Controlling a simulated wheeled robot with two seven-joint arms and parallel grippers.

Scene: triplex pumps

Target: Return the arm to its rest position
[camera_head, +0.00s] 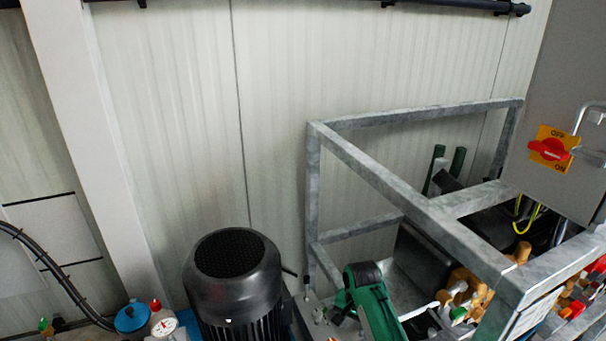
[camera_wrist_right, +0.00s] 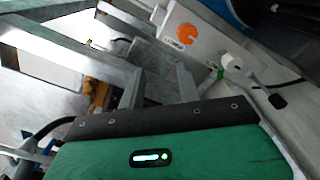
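A green and black part (camera_head: 372,305), which looks like the end of my right arm, shows at the bottom centre of the head view, in front of the grey metal frame. No fingertips can be made out on it, so I cannot tell whether the right gripper is open or shut, or whether it holds anything. My left arm and left gripper are not in the head view.
A galvanized frame (camera_head: 378,172) stands at the right, beside a grey cabinet with a red and yellow switch (camera_head: 550,149). A black motor (camera_head: 236,278) stands left of the green part. Orange-brown fittings (camera_head: 467,288) sit inside the frame.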

